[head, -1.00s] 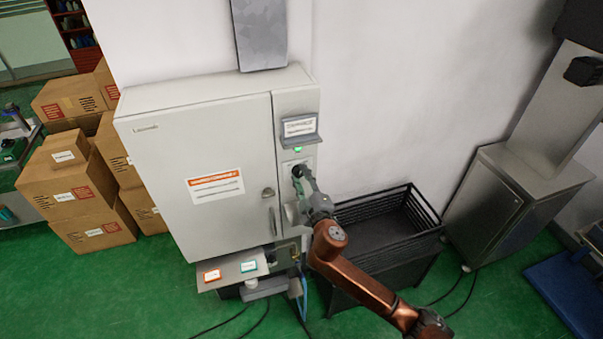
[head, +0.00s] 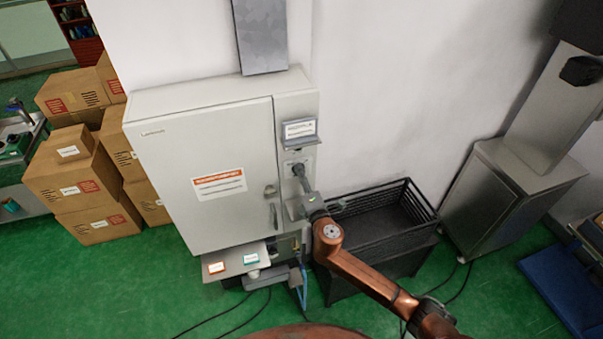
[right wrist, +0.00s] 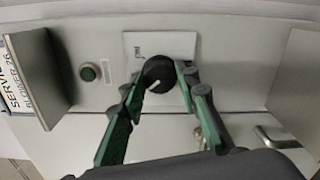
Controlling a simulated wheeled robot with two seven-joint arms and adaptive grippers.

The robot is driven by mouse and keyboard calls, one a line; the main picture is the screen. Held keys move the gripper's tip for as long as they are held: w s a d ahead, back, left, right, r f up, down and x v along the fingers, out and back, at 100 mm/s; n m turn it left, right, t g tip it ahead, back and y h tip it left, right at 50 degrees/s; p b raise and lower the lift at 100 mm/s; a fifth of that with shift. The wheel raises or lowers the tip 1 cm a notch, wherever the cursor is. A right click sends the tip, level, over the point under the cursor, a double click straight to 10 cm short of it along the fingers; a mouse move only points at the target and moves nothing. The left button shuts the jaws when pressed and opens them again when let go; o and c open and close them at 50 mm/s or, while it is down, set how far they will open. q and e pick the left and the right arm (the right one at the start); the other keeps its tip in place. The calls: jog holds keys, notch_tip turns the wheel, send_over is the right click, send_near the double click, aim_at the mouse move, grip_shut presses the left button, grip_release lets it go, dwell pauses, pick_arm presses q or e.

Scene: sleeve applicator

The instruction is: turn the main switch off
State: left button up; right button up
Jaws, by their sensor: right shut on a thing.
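The main switch is a black round knob (right wrist: 160,72) on a pale plate on the cabinet's narrow right-hand column. Its white mark points to the lower left in the right wrist view. A round lamp (right wrist: 89,72) beside the switch plate looks dark green and unlit. My left gripper is not in view.
The grey cabinet (head: 170,130) has a door handle left of the switch. A small hooded label shelf (head: 300,140) juts out above the knob. A black crate (head: 380,225) stands to the right, below my forearm. Cardboard boxes (head: 75,180) are stacked at the left.

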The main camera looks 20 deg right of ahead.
jog(key=shift+f+n, duration=0.1)
jog(key=shift+n, duration=0.4)
jog(key=o, duration=1.2)
jog(key=shift+c, duration=0.2)
jog(key=shift+s, duration=0.15)
jog(key=s, duration=1.1)
jog(key=shift+s+d, duration=0.2)
jog(key=shift+s, duration=0.15)
